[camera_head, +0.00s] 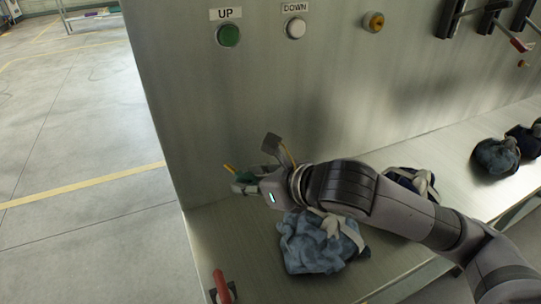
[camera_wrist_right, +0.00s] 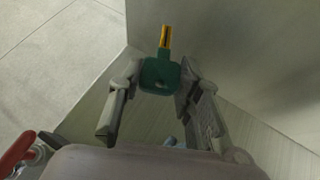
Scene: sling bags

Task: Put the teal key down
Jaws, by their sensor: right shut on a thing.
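The teal key shows in the right wrist view, with a teal head (camera_wrist_right: 161,73) and a yellow shaft (camera_wrist_right: 165,37) pointing away from me. My right gripper (camera_wrist_right: 158,82) is shut on its head, one finger on each side. In the head view my right gripper (camera_head: 258,172) is near the left end of the bench, close to the upright panel. There the key is mostly hidden by the gripper, with a bit of yellow showing. I cannot tell from these frames how far the key is above the bench. My left gripper is not in view.
A blue-grey sling bag (camera_head: 318,243) lies on the bench (camera_head: 235,250) below my right arm; more bags (camera_head: 495,156) lie farther right. A red handle (camera_head: 221,286) is at the front left. The panel (camera_head: 250,100) with UP and DOWN buttons stands behind.

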